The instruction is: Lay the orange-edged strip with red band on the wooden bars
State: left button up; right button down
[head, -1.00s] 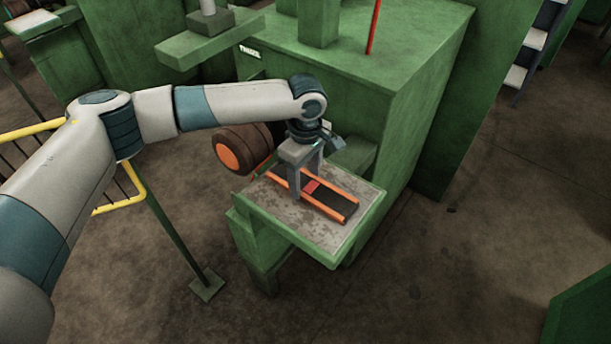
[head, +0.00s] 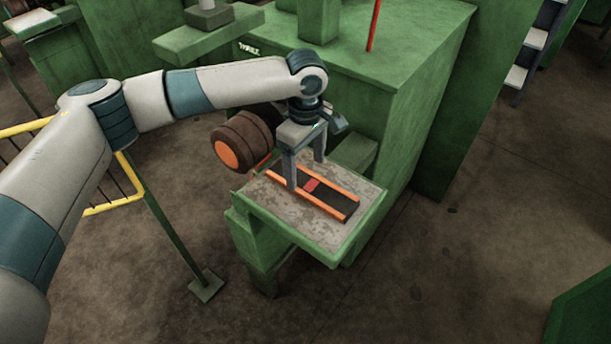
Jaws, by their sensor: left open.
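The dark strip (head: 333,203) has orange long edges and a red band (head: 312,184) near its middle. It lies flat on the grey, worn top of a small green-rimmed table (head: 300,214) in front of the green machine. My left gripper (head: 306,174) points down over the strip's far left end, with its fingers apart and nothing lifted between them. The fingers hide part of that end. I cannot make out wooden bars separately from the strip. My right gripper is not in view.
A brown roll with an orange end (head: 240,141) sits left of my gripper, beside the table. The green machine (head: 345,70) rises behind. A yellow railing (head: 110,207) and green post stand left.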

aim_at(306, 181)
pick_arm(q)
notch_tip(306, 181, up, 8)
jog(key=b, duration=0.2)
jog(key=shift+r+b, duration=0.15)
jog(key=shift+b, duration=0.15)
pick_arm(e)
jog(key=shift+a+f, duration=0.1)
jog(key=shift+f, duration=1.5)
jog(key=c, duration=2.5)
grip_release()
